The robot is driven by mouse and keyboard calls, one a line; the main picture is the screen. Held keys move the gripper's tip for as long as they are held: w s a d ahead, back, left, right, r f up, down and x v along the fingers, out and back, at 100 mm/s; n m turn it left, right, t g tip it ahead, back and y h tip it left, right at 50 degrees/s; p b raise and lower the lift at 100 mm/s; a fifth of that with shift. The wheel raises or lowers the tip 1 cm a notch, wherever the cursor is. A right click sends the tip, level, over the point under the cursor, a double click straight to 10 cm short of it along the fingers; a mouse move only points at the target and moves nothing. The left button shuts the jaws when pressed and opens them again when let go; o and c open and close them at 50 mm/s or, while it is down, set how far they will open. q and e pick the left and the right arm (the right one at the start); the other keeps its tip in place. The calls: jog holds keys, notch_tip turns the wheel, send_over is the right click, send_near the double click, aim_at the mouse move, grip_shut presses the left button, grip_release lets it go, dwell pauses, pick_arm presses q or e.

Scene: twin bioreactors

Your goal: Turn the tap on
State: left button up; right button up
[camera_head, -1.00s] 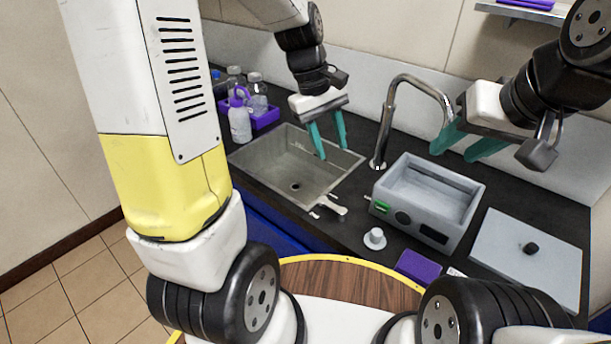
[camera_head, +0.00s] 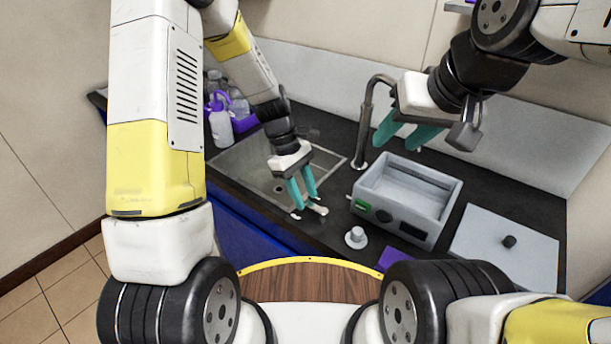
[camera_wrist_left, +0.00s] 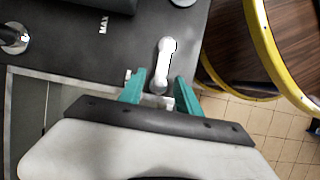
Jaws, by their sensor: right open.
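The tap's curved metal spout (camera_head: 367,118) rises behind the sink's right end. A pale tap lever (camera_head: 317,208) lies on the counter at the sink's front right corner. My left gripper (camera_head: 306,204) points down at the lever, fingers apart. In the left wrist view the lever (camera_wrist_left: 166,60) extends away from between the open teal fingers (camera_wrist_left: 160,78); its near end lies between them, with gaps on both sides. My right gripper (camera_head: 393,149) is open and empty, in front of the spout and above the grey bath.
The steel sink (camera_head: 235,165) is left of the grey water bath (camera_head: 400,212). A white knob-like piece (camera_head: 356,238) and a purple box (camera_head: 402,257) are on the front counter. A grey lid (camera_head: 505,250) lies right. Bottles (camera_head: 221,125) stand behind the sink's left end.

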pick_arm(q)
jog(key=shift+f, duration=0.2)
jog(key=shift+d, duration=0.1)
jog(key=shift+c, duration=0.2)
grip_shut()
dwell(1.1)
